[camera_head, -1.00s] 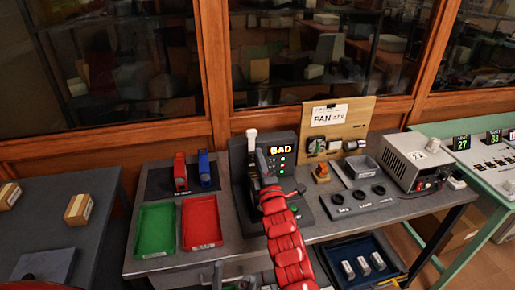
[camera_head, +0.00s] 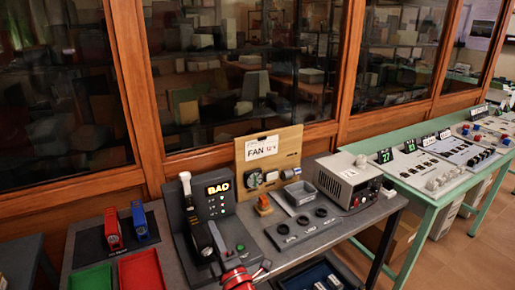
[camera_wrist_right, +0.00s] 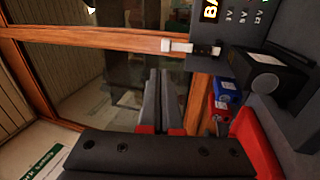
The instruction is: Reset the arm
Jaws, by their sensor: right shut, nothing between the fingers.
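My right arm, with red segments, comes up from the bottom of the head view. Its dark gripper (camera_head: 214,234) is in front of the dark test device (camera_head: 226,207), whose display reads BAD. I cannot tell in the head view whether they touch. In the right wrist view the two grey fingers of the gripper (camera_wrist_right: 165,98) are together with nothing between them. The device's white-handled lever (camera_head: 186,187) stands upright; it also shows in the wrist view (camera_wrist_right: 180,46). My left gripper is in neither view.
Red (camera_head: 113,229) and blue (camera_head: 139,220) blocks stand behind green (camera_head: 90,279) and red (camera_head: 141,270) trays. A FAN board (camera_head: 285,145), grey bin (camera_head: 329,187), and power supply (camera_head: 347,180) are to the right. A green table (camera_head: 428,190) adjoins. Glass cabinets are behind.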

